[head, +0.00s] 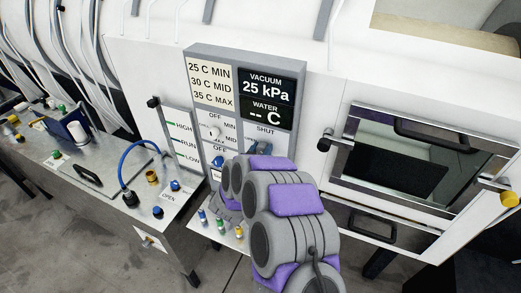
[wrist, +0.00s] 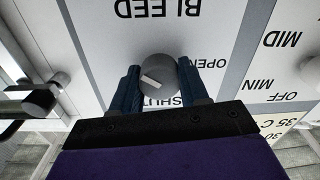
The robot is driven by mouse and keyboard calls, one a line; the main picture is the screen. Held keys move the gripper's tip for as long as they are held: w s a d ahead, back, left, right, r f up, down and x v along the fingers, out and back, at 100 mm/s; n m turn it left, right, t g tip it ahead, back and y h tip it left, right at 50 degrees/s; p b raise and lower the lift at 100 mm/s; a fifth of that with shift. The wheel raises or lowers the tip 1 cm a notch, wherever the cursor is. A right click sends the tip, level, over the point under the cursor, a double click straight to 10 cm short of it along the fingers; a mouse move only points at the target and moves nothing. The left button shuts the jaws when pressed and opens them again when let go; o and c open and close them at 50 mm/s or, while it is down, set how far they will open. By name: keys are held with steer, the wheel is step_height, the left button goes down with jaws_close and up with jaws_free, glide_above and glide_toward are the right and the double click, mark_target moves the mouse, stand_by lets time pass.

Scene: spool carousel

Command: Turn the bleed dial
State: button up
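The bleed dial (wrist: 158,72) is a round grey knob with a pale pointer mark, on a white panel. In the wrist view, upside-down labels read BLEED above it, OPEN to its right and SHUT below right, partly covered by a finger. My gripper (wrist: 160,88) has its two dark blue fingers on either side of the dial, against its edges with no clear gap. In the head view my gripper (head: 259,147) is at the panel below the SHUT label, and my grey and purple arm hides much of the area.
A display (head: 267,87) reads VACUUM 25 kPa and WATER -- C. A white knob (head: 213,132) sits left of the gripper by OFF, MIN and MID labels. A windowed door (head: 420,160) with dark handles stands at right. A steel bench (head: 95,170) is at left.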

steer(key=c, duration=0.4)
steer(key=shift+o, duration=0.2)
steer(key=shift+a+f+m+b, duration=0.1)
steer(key=shift+m+b, duration=0.5)
steer(key=shift+b, duration=0.4)
steer(key=shift+m, duration=0.3)
steer(key=o, duration=1.1)
steer(key=shift+w+a, duration=0.1)
steer(key=shift+c, duration=0.2)
